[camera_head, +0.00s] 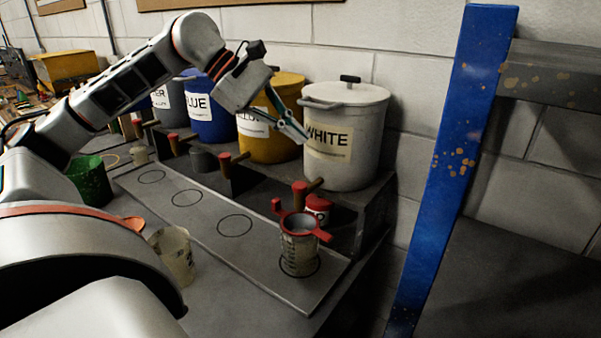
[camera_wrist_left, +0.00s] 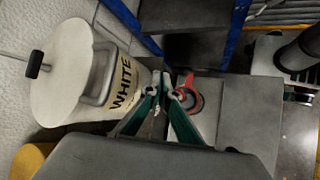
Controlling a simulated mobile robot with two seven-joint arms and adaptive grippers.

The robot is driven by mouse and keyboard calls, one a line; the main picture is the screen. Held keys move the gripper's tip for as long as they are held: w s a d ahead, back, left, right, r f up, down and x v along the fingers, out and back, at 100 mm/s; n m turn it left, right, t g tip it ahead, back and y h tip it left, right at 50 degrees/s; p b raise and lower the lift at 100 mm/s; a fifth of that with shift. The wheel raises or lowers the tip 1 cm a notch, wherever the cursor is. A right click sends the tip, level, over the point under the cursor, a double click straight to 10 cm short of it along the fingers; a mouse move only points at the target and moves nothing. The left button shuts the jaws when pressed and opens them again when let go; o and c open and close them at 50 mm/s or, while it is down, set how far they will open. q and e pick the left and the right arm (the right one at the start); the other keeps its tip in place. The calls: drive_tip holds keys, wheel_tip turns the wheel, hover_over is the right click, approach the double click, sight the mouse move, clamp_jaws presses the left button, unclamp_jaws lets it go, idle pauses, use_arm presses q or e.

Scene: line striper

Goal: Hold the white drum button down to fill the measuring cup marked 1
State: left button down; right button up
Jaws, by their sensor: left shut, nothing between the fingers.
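The white drum (camera_head: 347,145) stands on the raised shelf at the right end of the row, its WHITE label facing out; it also shows in the left wrist view (camera_wrist_left: 62,75). Below it is a tap with a red end (camera_head: 300,189); I cannot clearly make out a separate button. A clear measuring cup (camera_head: 299,257) stands under the tap on a marked circle, with a red-rimmed strainer (camera_head: 301,224) on top. Its number is not readable. My left gripper (camera_head: 303,136) is shut and empty, in front of the drum's left side and above the tap. It also shows in the left wrist view (camera_wrist_left: 172,84).
Yellow (camera_head: 271,145), blue (camera_head: 208,122) and grey (camera_head: 172,103) drums stand left of the white one. A red and white can (camera_head: 318,207) sits behind the strainer. Another clear cup (camera_head: 174,255) stands at front left. A blue post (camera_head: 453,150) rises at right.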

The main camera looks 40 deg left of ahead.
sight(296, 185)
use_arm(q)
drive_tip(key=shift+w+a+r, duration=0.1)
drive_tip(key=shift+w+a, duration=0.15)
drive_tip(key=shift+w, duration=0.05)
use_arm(e)
drive_tip(key=shift+w+a, duration=0.3)
use_arm(q)
drive_tip(key=shift+s+d, duration=0.1)
drive_tip(key=shift+s, duration=0.05)
use_arm(e)
drive_tip(key=shift+s+d+f, duration=0.1)
drive_tip(key=shift+s, duration=0.1)
